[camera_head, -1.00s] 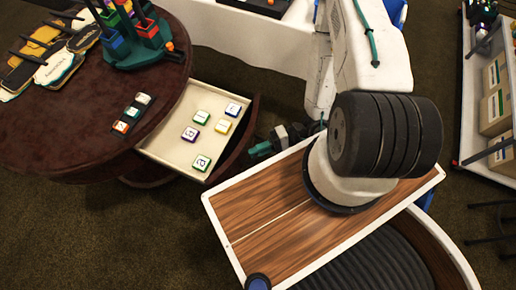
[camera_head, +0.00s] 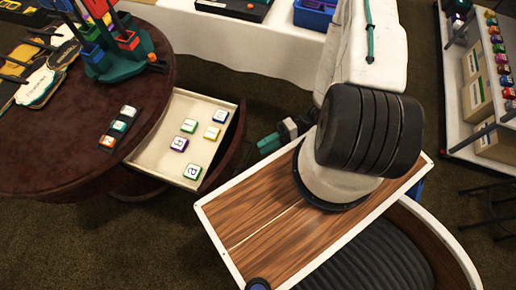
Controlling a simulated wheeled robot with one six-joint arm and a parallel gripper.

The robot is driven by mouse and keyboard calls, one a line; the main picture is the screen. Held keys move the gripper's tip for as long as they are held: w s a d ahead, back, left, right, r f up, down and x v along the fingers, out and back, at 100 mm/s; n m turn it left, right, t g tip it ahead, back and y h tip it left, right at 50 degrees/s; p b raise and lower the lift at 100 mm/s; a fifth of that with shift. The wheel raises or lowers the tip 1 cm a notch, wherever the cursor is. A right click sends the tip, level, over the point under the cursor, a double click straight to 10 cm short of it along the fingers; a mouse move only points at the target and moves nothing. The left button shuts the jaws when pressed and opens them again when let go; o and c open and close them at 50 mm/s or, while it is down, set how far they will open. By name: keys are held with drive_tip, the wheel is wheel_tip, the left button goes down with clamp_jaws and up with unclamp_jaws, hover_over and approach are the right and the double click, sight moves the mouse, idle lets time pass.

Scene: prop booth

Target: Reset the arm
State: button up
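My arm rises from my wood-topped base at the right of the head view, with a thick dark ribbed joint low and a white link with a teal cable reaching up. A teal and dark end part, which looks like my gripper (camera_head: 270,143), shows partly beside the arm, just right of the open drawer (camera_head: 160,160). The rest of it is hidden behind the arm. I cannot see whether its fingers are open or shut, or whether it holds anything.
The drawer of the round dark table (camera_head: 60,150) holds several lettered tiles (camera_head: 190,126). On the tabletop are a tile rack (camera_head: 119,128) and a teal stand (camera_head: 115,62). A white-clothed table (camera_head: 240,45) stands behind. A shelf (camera_head: 480,100) is at right.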

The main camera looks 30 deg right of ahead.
drive_tip(key=shift+s+d, duration=0.1)
drive_tip(key=shift+d, duration=0.3)
idle(0.3)
drive_tip(key=w+d+r+m+g+h, duration=0.1)
drive_tip(key=d+r+g+h, duration=0.25)
drive_tip(key=r, duration=0.95)
drive_tip(key=w+d+r+m+g+h, duration=0.1)
drive_tip(key=d+r+g+h, duration=0.3)
drive_tip(key=r, duration=0.8)
drive_tip(key=s+a+r+n+t+h, duration=0.1)
drive_tip(key=a+r+t+h, duration=0.1)
drive_tip(key=r, duration=0.5)
drive_tip(key=s+a+r+n+t+h, duration=0.1)
drive_tip(key=a+r+n+t+h, duration=0.1)
drive_tip(key=r, duration=0.5)
drive_tip(key=s+a+r+n+t+h, duration=0.2)
drive_tip(key=r+h, duration=0.2)
drive_tip(key=r, duration=0.3)
drive_tip(key=shift+a+r+t+h, duration=0.3)
drive_tip(key=shift+r+t+h, duration=0.05)
drive_tip(key=shift+r, duration=0.05)
